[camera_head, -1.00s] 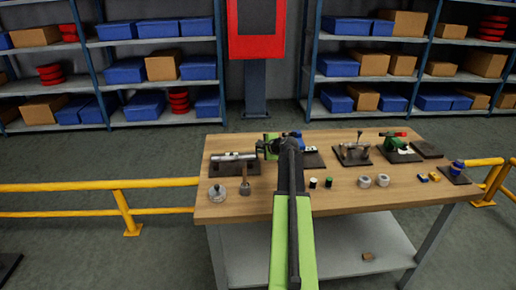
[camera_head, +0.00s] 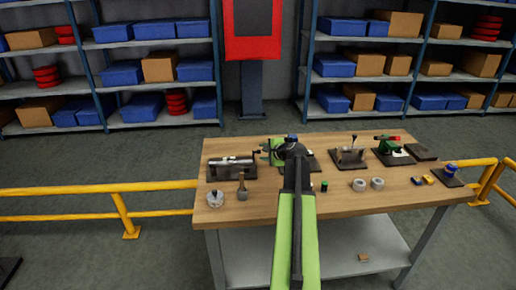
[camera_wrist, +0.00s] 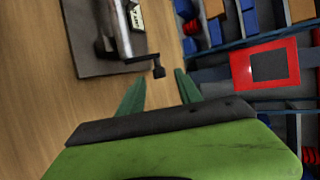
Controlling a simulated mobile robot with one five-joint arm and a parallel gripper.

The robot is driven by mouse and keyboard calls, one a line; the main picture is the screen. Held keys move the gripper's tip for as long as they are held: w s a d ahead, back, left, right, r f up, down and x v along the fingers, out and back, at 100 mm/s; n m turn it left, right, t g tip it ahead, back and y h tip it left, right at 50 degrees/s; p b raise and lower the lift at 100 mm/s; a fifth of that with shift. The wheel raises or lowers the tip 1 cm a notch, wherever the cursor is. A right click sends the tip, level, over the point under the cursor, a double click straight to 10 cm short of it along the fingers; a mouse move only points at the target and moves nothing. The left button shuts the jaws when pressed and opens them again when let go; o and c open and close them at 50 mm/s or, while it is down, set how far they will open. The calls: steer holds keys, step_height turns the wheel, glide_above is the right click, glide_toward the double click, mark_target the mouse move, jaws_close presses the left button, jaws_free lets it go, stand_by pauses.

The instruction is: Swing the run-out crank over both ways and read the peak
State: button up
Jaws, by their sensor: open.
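The run-out fixture (camera_head: 232,166) is a grey shaft on a dark base plate at the left of the wooden bench. Its dark crank (camera_head: 256,156) is at the right end. In the wrist view the base plate (camera_wrist: 90,62) is at upper left, and the crank handle (camera_wrist: 158,70) points toward the space between my fingertips. My gripper (camera_wrist: 160,76) is open with green fingers either side of the handle's line; I cannot tell whether either touches it. In the head view my gripper (camera_head: 268,152) is just right of the crank, partly hidden by my arm. No dial reading is legible.
On the bench (camera_head: 270,203), a knobbed round part (camera_head: 215,198) and a wooden-handled tool (camera_head: 242,188) lie in front of the fixture. Other fixtures (camera_head: 350,157) and grey rings (camera_head: 360,184) are to the right. A yellow rail (camera_head: 100,190) runs at left.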

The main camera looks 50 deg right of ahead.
steer(key=p+v, duration=0.4)
steer(key=v, duration=0.6)
steer(key=shift+s, duration=0.25)
steer(key=shift+w+r, duration=0.1)
